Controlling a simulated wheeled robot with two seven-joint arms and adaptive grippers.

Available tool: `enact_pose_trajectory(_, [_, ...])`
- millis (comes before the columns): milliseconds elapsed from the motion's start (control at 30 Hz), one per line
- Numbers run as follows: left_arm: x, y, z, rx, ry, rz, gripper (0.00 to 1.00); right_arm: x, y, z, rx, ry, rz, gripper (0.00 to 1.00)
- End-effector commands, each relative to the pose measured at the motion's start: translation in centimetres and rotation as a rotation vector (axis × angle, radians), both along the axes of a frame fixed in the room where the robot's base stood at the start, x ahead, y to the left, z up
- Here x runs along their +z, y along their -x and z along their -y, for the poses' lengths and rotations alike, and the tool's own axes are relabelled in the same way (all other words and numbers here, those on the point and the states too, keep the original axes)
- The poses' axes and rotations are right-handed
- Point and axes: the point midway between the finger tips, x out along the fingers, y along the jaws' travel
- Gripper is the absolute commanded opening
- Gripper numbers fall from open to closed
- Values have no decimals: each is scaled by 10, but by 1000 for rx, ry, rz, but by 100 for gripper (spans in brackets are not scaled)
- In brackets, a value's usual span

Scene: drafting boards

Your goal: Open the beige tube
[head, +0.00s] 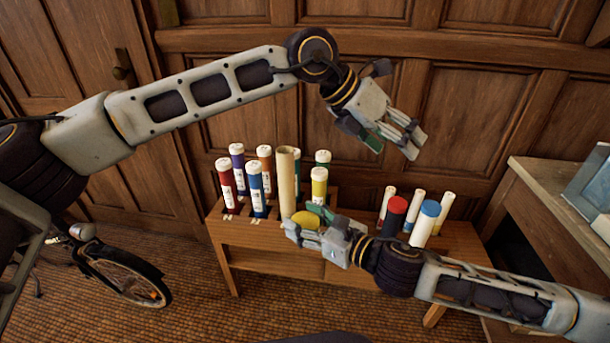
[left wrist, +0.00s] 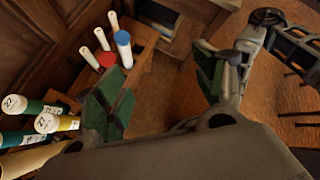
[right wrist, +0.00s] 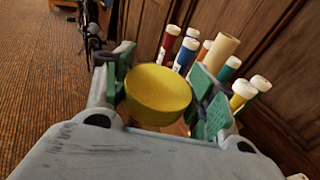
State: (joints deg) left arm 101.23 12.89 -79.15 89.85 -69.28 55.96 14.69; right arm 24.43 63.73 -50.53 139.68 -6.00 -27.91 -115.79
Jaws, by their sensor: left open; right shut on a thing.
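The beige tube (head: 287,181) stands upright among slimmer tubes on the low wooden bench. It also shows in the right wrist view (right wrist: 219,53) and low at the left edge of the left wrist view (left wrist: 32,159). My right gripper (head: 300,226) is shut on a round yellow cap (right wrist: 158,92), in front of and apart from the beige tube. The cap also shows in the head view (head: 305,217). My left gripper (head: 402,142) is open and empty, raised above the bench to the right of the tube.
Several white-capped coloured tubes, such as a blue one (head: 256,188), stand around the beige tube. Thick red-capped (head: 394,213) and blue-capped (head: 425,222) tubes stand at the bench's right. A side table (head: 555,195) is at far right; a panelled wall is behind.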

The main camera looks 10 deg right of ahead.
Motion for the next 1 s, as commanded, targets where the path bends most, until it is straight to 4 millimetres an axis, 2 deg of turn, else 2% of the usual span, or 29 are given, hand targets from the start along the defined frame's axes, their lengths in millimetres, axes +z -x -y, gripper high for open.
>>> enact_pose_trajectory(500, [-48,-16,-68,56,-371,2,69,0,0,0,0,0,0,28])
enact_pose_trajectory(1000, [-70,-14,-142,121,-722,-35,69,0,0,0,0,0,0,28])
